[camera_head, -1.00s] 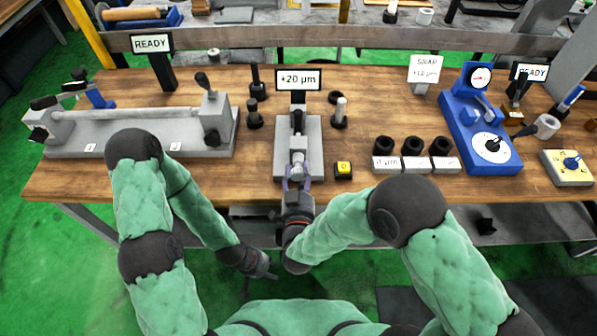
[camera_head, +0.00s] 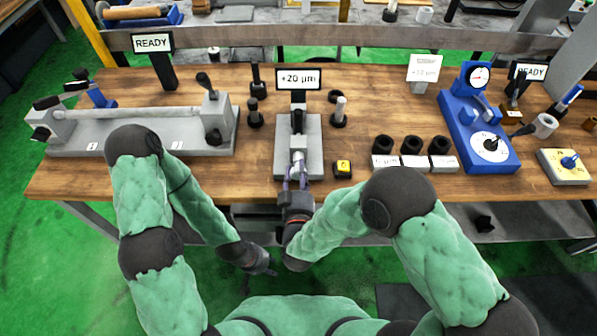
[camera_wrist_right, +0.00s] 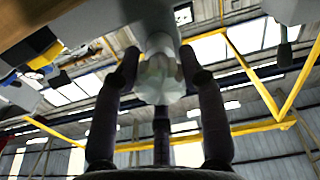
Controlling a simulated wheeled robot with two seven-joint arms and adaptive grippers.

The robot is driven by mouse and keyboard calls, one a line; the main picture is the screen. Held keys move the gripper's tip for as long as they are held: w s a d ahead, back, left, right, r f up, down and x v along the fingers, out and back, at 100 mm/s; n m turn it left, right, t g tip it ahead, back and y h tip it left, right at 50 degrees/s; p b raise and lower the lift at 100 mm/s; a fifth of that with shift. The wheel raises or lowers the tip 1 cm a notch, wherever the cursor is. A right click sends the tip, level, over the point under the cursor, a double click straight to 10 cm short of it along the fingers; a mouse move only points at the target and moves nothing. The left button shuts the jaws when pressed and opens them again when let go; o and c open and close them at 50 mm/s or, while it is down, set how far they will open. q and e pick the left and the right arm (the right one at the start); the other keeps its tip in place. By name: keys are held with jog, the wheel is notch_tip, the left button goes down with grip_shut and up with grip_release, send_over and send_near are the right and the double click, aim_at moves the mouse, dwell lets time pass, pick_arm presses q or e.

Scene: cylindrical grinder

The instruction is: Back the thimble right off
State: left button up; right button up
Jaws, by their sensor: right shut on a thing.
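The thimble is a pale fluted knob (camera_wrist_right: 160,80) at the end of a grey barrel in the right wrist view. In the head view it is at the near end of the grey bench fixture (camera_head: 284,160), mostly hidden by the gripper. My right gripper (camera_head: 295,178) is shut on the thimble; its dark fingers (camera_wrist_right: 160,85) stand around the knob. The display (camera_head: 298,79) behind the fixture reads +20 µm. My left gripper (camera_head: 262,266) hangs below the table's front edge, away from the fixture; its opening is too small to make out.
A small black block with a yellow top (camera_head: 343,168) stands just right of the fixture. Dark posts (camera_head: 255,117) stand to its left and a post with a light top (camera_head: 339,112) to its right.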

jog(key=shift+s+f, duration=0.1)
jog(key=shift+f, duration=0.25)
jog(key=o, duration=0.9)
jog(key=shift+r, duration=0.2)
jog(key=s, duration=1.1)
jog(key=shift+s, duration=0.4)
